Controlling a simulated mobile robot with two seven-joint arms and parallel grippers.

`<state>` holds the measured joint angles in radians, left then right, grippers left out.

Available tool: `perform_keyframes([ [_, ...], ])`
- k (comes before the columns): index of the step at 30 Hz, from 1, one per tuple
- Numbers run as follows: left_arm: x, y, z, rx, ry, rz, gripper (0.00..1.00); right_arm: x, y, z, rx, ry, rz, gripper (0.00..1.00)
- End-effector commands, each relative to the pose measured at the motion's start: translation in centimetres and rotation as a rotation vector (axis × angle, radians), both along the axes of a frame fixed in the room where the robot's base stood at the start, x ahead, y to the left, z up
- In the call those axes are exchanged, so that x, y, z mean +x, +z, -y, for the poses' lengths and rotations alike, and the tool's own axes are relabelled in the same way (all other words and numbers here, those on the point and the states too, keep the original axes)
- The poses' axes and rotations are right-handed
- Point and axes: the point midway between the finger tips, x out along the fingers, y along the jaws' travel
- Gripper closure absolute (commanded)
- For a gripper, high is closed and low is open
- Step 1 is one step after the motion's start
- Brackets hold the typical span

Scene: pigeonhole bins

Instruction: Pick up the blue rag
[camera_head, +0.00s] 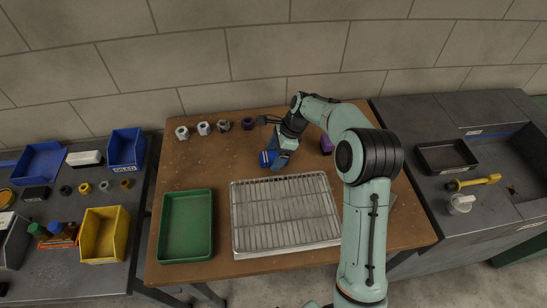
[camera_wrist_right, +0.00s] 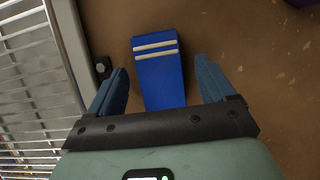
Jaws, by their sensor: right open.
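The blue rag (camera_head: 266,159) lies on the brown table, behind the wire rack and partly hidden by my right gripper (camera_head: 278,157). In the right wrist view the rag (camera_wrist_right: 158,78) is a flat blue folded piece with two white stripes near its far end. My right gripper (camera_wrist_right: 160,80) is open there, with one finger on each side of the rag and a gap visible on both sides. Nothing is held. My left gripper is not in view.
A metal wire rack (camera_head: 285,213) lies just in front of the rag. A green tray (camera_head: 186,226) is at left. Several nuts (camera_head: 204,128) stand at the back, with a purple object (camera_head: 327,145) to the right. Open table lies between the nuts and green tray.

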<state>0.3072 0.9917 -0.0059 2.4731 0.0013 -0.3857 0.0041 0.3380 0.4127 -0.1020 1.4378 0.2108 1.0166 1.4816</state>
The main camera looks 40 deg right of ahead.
Motion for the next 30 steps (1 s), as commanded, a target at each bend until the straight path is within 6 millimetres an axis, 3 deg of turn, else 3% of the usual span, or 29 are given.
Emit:
perform_keyframes([
  [10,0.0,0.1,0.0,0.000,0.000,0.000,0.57,0.0,-0.1,0.0,0.000,0.000,0.000,0.17],
  [15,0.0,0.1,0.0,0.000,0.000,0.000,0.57,0.0,-0.1,0.0,0.000,0.000,0.000,0.72],
  [16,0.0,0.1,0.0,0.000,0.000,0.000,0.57,0.0,-0.1,0.0,0.000,0.000,0.000,0.76],
  [26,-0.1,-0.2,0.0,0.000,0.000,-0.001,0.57,0.0,0.2,0.0,0.000,0.000,0.002,0.77],
  [30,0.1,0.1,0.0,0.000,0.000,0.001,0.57,0.1,2.3,0.0,-0.002,0.001,0.006,0.77],
])
